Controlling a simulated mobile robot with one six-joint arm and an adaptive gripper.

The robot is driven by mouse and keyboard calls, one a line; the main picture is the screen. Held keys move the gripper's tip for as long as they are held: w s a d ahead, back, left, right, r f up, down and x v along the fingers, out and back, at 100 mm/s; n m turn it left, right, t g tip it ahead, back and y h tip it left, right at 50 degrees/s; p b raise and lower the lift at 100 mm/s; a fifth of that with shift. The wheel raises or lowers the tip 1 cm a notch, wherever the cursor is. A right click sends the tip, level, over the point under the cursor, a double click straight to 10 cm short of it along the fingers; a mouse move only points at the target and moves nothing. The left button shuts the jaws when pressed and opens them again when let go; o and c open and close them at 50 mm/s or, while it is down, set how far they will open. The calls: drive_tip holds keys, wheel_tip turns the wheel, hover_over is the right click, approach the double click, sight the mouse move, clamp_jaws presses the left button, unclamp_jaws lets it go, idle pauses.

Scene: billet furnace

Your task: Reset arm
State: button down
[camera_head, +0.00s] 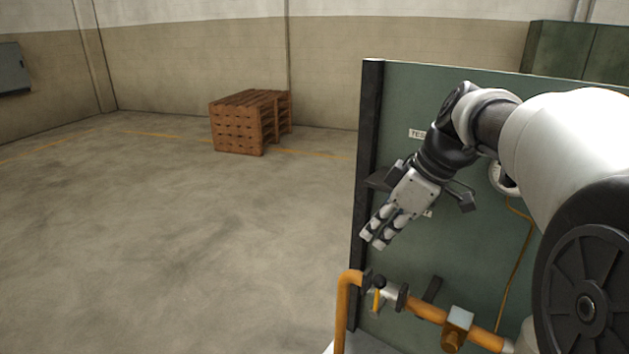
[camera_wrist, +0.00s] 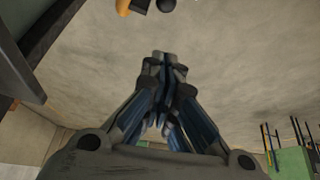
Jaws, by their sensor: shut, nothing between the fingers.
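My gripper (camera_head: 377,238) hangs at the end of my arm, in front of the green panel (camera_head: 470,120) at the right of the head view. It points down and to the left, above the orange pipe. In the wrist view my gripper (camera_wrist: 165,58) has its fingers together and holds nothing. It appears apart from the panel and the pipe.
An orange pipe (camera_head: 428,309) with a yellow-handled valve (camera_head: 379,288) runs below my gripper. A gauge (camera_head: 503,178) is on the panel, partly behind my arm. Stacked wooden pallets (camera_head: 240,130) stand at the back. The floor (camera_head: 180,250) at left is clear.

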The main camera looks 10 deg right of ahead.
drive_tip(key=s+a+f+m+h+b, duration=0.1)
drive_tip(key=s+f+m, duration=0.2)
drive_tip(key=s, duration=0.5)
drive_tip(key=s+a+f+m+t+h+b, duration=0.1)
drive_tip(key=s+a+f+m, duration=0.1)
drive_tip(key=s+f+m, duration=0.2)
drive_tip(key=s+a+f+m+h+b, duration=0.2)
drive_tip(key=s+f+m, duration=0.2)
drive_tip(key=s, duration=0.7)
wheel_tip(320, 180, down, 2)
drive_tip(key=shift+s, duration=0.35)
